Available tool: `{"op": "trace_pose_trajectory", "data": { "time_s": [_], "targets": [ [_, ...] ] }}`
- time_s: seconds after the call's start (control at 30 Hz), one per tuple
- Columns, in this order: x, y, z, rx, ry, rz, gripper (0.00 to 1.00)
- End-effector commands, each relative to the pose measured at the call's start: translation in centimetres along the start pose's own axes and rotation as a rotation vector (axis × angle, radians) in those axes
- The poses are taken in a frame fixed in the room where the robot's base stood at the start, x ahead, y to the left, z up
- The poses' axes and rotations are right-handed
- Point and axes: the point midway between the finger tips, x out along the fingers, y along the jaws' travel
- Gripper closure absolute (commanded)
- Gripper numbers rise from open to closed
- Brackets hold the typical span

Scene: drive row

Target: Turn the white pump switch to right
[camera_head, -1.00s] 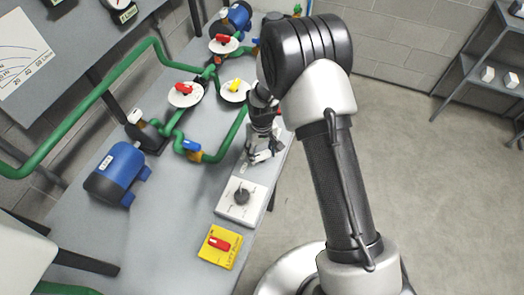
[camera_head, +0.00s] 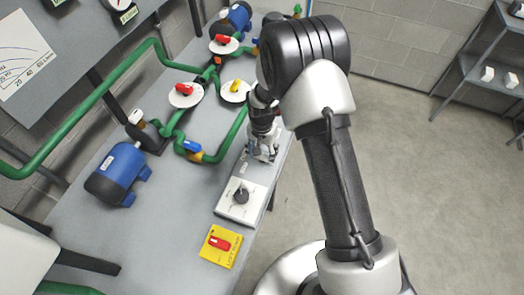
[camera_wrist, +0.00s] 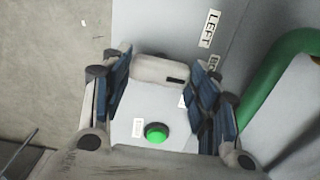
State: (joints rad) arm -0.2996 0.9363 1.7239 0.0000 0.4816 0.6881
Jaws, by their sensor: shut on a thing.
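The white pump switch (camera_wrist: 160,69) is a pale knob with a dark mark at its right end, on a light panel (camera_wrist: 145,20). My gripper (camera_wrist: 158,80) has one blue-padded finger at each end of the knob and is shut on it. A "LEFT" label (camera_wrist: 210,28) is above and right of the knob, with another label partly hidden by the right finger. A green button (camera_wrist: 156,133) lies below the knob. In the head view my gripper (camera_head: 264,155) is down at the bench's right edge, hiding the switch.
Green pipes (camera_head: 232,135) and a blue pump motor (camera_head: 117,174) are to the left. Open floor (camera_head: 400,150) lies right.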

Motion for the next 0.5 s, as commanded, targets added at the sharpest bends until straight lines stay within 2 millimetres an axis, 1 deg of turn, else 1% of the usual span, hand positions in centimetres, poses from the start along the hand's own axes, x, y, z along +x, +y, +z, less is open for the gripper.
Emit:
{"op": "trace_pose_trajectory", "data": {
  "time_s": [0.5],
  "targets": [
    [0.01, 0.02, 0.02, 0.473, 0.0, 0.001, 0.69]
  ]
}}
